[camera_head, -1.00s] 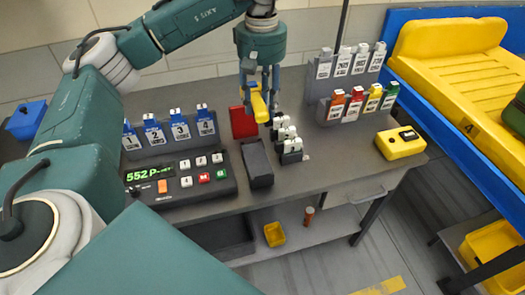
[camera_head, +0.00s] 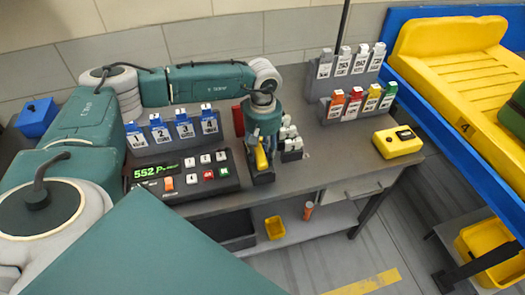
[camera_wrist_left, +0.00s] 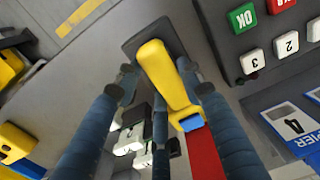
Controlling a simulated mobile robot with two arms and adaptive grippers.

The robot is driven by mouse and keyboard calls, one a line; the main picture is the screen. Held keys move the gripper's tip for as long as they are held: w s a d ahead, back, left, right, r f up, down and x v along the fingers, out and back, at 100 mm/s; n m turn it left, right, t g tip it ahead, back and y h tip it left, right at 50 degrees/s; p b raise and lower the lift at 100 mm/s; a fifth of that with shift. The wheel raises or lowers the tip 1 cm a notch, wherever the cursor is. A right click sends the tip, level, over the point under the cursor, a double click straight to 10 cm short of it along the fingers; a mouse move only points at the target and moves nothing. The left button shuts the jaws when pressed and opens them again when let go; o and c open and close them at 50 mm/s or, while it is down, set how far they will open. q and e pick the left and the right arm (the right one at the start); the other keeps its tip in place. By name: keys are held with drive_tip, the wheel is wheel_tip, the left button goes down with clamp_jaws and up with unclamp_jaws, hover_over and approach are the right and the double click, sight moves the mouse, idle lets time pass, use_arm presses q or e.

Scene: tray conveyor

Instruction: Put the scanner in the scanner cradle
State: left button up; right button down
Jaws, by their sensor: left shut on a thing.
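The yellow scanner (camera_head: 262,158) is upright in my left gripper (camera_head: 262,150), whose fingers close around it. In the left wrist view the yellow scanner (camera_wrist_left: 165,75) with a blue end runs between the fingers of the left gripper (camera_wrist_left: 163,88). The dark scanner cradle (camera_head: 263,179) stands on the table directly below the gripper, mostly hidden by it. In the left wrist view the cradle (camera_wrist_left: 131,47) shows as a dark shape at the scanner's far end. I cannot tell whether the scanner touches or enters it. My right gripper is not in view.
A control box with a green display (camera_head: 153,172) is close left of the cradle. Small black-and-white holders (camera_head: 291,148) are close right, and a red panel (camera_head: 238,120) stands behind. A yellow device (camera_head: 398,142) sits farther right. The front table strip is clear.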

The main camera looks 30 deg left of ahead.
use_arm(q)
drive_tip(key=shift+f, duration=0.2)
drive_tip(key=shift+f, duration=0.15)
drive_tip(key=o, duration=1.3)
drive_tip(key=shift+o, duration=0.3)
